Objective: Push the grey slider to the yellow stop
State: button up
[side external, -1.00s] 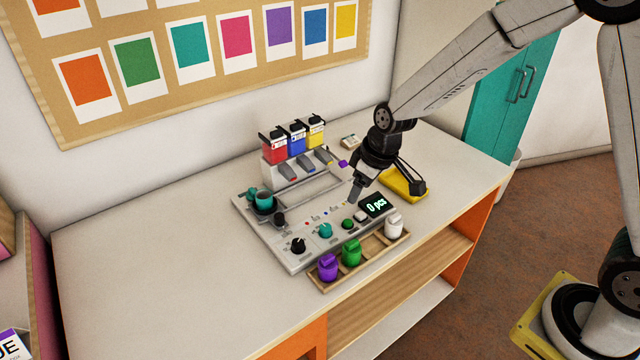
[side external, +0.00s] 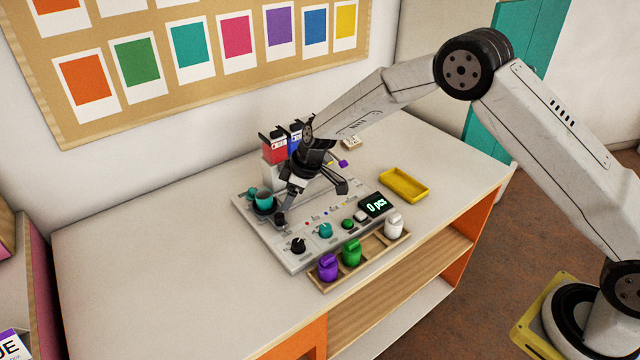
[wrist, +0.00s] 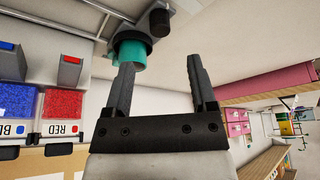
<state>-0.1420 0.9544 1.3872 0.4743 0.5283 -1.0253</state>
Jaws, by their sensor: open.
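My gripper (side external: 314,190) is open and empty, low over the back left of the grey board (side external: 300,262). One finger is near the teal cup (side external: 264,197). In the wrist view the fingers (wrist: 160,66) are spread apart, and the left one overlaps the teal cup (wrist: 131,48); I cannot tell if they touch. I cannot pick out the grey slider or the yellow stop for certain. The pale track on the board is largely hidden behind my gripper.
A red bead dispenser (side external: 274,148) and a blue one stand behind my gripper. A black knob (side external: 298,246), a teal knob (side external: 325,231) and a display (side external: 376,206) are on the board. A wooden tray (side external: 373,246) holds purple, green and white pots. A yellow tray (side external: 404,185) lies right.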

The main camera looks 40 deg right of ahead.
aim_at(280, 216)
jog(key=shift+f, duration=0.1)
jog(key=shift+x, duration=3.8)
grip_shut()
